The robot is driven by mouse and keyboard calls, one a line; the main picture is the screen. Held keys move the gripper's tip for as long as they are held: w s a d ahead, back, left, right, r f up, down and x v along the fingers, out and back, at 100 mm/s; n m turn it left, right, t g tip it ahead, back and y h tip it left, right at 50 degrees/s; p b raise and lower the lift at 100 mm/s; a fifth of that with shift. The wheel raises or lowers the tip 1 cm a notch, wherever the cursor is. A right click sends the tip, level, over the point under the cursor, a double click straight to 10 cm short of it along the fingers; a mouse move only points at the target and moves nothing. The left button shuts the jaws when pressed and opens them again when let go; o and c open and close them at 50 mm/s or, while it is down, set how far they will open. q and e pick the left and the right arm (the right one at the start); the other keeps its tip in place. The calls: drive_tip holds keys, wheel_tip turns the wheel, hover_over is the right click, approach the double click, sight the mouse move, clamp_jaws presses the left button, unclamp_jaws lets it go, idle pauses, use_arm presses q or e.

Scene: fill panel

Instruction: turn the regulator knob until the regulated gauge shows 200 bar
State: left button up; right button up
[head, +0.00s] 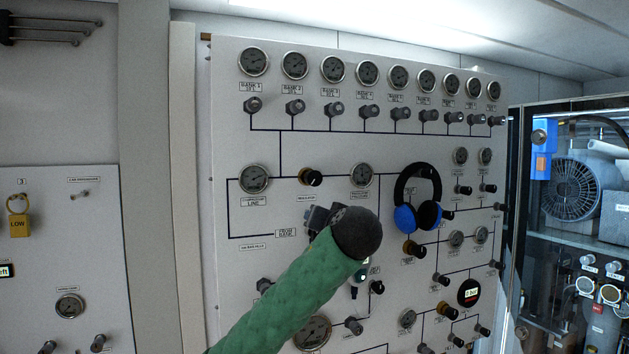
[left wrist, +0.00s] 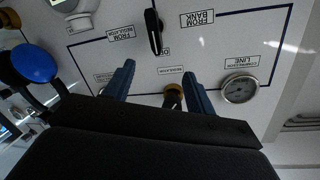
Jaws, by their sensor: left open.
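The regulator knob (head: 310,177), black with a brass collar, is on the panel left of the regulated gauge (head: 361,175). The gauge's needle is too small to read. My left gripper (head: 325,217) is mostly hidden behind my wrist, below the knob in the head view. In the left wrist view my left gripper (left wrist: 159,69) has its two blue fingers apart. The knob (left wrist: 173,97) shows between them, nearer the right finger, partly cut off by the gripper body. I see no contact, and depth is hard to tell. My right gripper is not in view.
Blue-and-black headphones (head: 418,200) hang on the panel right of the regulated gauge. A compressor line gauge (head: 255,179) is left of the knob. A black valve handle (left wrist: 153,32) stands out beyond my fingers. Rows of gauges and valves fill the panel top.

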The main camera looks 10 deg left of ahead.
use_arm(q)
drive_tip(key=n+y, duration=0.1)
drive_tip(key=y, duration=0.1)
approach(315, 178)
drive_tip(key=x, duration=0.3)
drive_tip(key=shift+w+a+t+p, duration=0.4)
drive_tip(key=shift+w+a+p, duration=0.25)
drive_tip(key=shift+w+p, duration=0.35)
drive_tip(key=p+x, duration=0.2)
drive_tip(key=x, duration=0.1)
drive_tip(key=shift+w, duration=0.15)
drive_tip(key=shift+f+p+x, duration=0.2)
drive_tip(key=shift+p+x, duration=0.35)
drive_tip(key=shift+x, duration=0.45)
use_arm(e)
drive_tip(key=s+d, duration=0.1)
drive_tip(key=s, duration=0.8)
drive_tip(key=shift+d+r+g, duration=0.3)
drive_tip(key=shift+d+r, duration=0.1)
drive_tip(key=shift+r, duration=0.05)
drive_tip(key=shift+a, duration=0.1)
